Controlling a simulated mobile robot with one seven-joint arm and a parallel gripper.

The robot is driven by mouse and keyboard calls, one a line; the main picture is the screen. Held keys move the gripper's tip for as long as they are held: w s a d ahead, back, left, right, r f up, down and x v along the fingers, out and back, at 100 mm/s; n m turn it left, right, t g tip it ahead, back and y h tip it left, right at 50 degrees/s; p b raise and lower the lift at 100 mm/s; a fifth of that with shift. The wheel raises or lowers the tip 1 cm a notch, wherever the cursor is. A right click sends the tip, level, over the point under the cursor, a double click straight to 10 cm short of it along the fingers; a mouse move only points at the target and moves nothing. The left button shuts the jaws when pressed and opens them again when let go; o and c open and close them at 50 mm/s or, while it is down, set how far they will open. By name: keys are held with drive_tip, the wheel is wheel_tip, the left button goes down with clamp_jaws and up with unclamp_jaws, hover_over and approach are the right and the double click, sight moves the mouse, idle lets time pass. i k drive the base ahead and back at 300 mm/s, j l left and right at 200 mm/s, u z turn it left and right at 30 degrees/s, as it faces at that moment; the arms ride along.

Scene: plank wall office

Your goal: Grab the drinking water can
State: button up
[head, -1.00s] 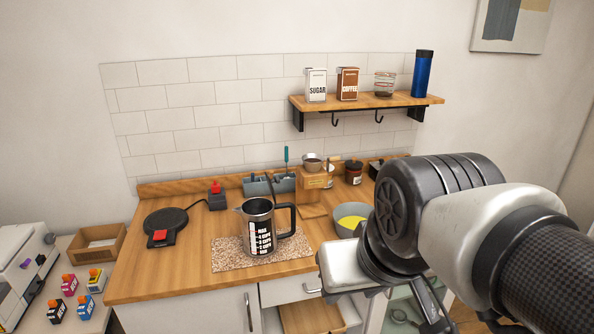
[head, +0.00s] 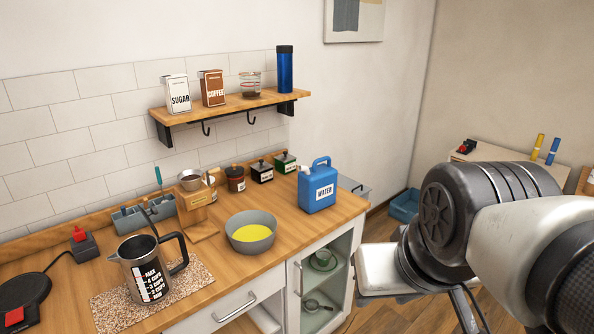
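The drinking water can is a blue jug (head: 317,189) with a white "WATER" label, a white spout at its upper left and a blue handle on top. It stands upright at the right end of the wooden counter (head: 218,268) in the head view. My arm fills the right side of the view, well to the right of the can and apart from it. My gripper's fingers cannot be made out there, so I cannot tell whether they are open or shut.
A grey bowl (head: 251,231) with yellow contents stands left of the can. Small jars (head: 261,171) stand behind it. A measuring jug (head: 148,267) sits on a speckled mat further left. A shelf (head: 232,108) hangs above. An open cabinet (head: 321,277) lies below the can.

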sight(317, 184)
drive_tip(key=i+l+u, duration=0.15)
drive_tip(key=u, duration=0.85)
drive_tip(key=i+l+u, duration=0.2)
drive_tip(key=l, duration=0.15)
drive_tip(key=i+l+u, duration=0.1)
drive_tip(key=l+u, duration=0.15)
drive_tip(key=i+l+u, duration=0.2)
drive_tip(key=l, duration=0.2)
drive_tip(key=l+u, duration=0.1)
drive_tip(key=l, duration=0.95)
drive_tip(key=i, duration=0.05)
